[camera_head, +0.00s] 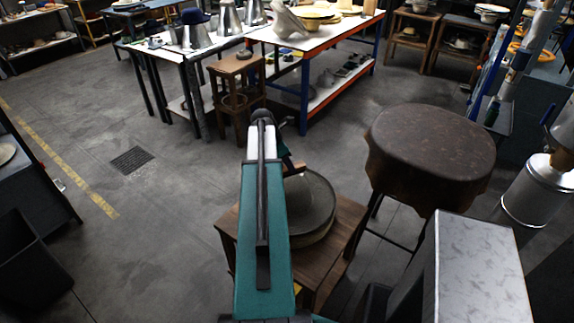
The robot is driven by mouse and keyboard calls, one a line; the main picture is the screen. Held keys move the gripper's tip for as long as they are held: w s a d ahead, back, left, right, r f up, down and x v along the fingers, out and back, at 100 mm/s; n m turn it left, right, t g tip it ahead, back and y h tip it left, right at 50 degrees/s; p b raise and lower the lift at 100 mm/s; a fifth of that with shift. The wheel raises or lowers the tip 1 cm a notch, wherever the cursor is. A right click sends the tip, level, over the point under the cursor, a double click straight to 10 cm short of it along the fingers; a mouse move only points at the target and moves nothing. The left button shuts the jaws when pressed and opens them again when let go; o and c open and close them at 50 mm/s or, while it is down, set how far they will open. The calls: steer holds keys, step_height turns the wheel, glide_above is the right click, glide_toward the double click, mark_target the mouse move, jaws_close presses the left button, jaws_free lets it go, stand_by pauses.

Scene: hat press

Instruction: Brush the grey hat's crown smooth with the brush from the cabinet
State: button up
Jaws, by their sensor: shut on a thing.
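A grey hat (318,207) with a wide round brim lies on a low wooden stand (340,240) in front of me. My teal arm covers the hat's left side and part of the stand. A small dark piece of my arm's far end shows past the link's right edge, close to the hat's far left side. I cannot tell whether it touches the hat. My gripper's jaws are hidden behind the arm. I cannot make out the brush.
A round table with a dark brown cover (430,145) stands right of the hat. A pale-topped block (480,265) is at the lower right. A wooden stool (237,75) and worktables (325,38) stand beyond. The floor at left around the drain grate (131,160) is clear.

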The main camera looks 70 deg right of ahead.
mark_target(284, 174)
steer(key=shift+f+b, duration=0.95)
steer(key=shift+f, duration=0.75)
steer(key=shift+f, duration=0.55)
stand_by(0.6)
steer(key=shift+w+a, duration=0.1)
steer(key=shift+w+a, duration=0.65)
steer(key=shift+a, duration=0.05)
steer(key=shift+s+d, duration=0.1)
steer(key=shift+d, duration=0.05)
stand_by(0.4)
steer(key=shift+s+d+p, duration=0.4)
steer(key=shift+s+d, duration=1)
steer(key=shift+s, duration=0.05)
steer(key=shift+w+a+f, duration=0.1)
steer(key=shift+w+a+p, duration=0.3)
steer(key=shift+w+a, duration=1.2)
steer(key=shift+a, duration=0.05)
